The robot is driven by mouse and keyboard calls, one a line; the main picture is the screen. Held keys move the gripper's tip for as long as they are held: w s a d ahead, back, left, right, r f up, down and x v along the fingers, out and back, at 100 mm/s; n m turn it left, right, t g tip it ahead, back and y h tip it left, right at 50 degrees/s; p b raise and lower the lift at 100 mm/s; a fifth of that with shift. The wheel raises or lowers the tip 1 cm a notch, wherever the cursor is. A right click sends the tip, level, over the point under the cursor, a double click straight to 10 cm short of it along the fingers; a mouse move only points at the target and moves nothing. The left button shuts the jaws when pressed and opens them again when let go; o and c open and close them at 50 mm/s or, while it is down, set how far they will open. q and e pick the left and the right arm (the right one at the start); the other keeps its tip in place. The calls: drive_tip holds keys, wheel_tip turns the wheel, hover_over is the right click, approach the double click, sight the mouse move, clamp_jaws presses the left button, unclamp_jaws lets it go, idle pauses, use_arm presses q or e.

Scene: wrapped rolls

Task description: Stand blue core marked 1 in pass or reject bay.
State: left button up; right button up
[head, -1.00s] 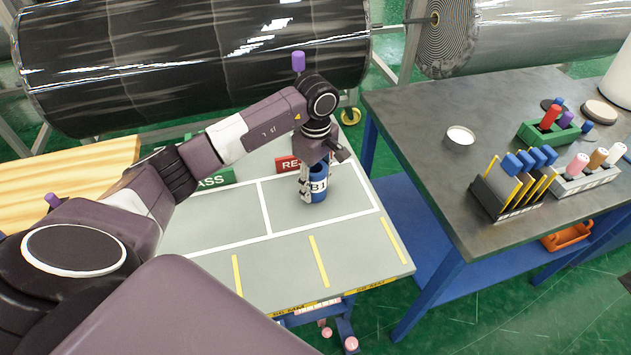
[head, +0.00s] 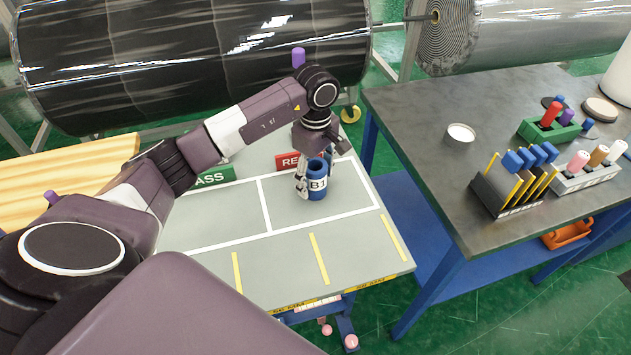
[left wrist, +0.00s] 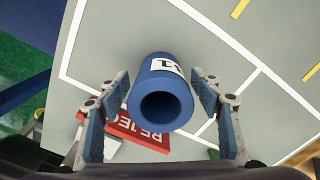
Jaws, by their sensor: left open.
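The green PASS sign (head: 214,175) stands at the left bay. My right gripper is not in view.
A dark workbench (head: 430,150) on the right holds a black rack (head: 495,197), a green block (head: 545,130), a white holder (head: 585,178) and a round tin (head: 460,135). A large black wrapped roll (head: 190,60) lies behind the table. The left bay (head: 225,212) is clear.

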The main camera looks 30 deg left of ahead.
use_arm(q)
wheel_tip(320, 180, up, 11)
drive_tip(key=b, duration=0.2)
drive_tip(key=shift+f, duration=0.15)
idle(0.3)
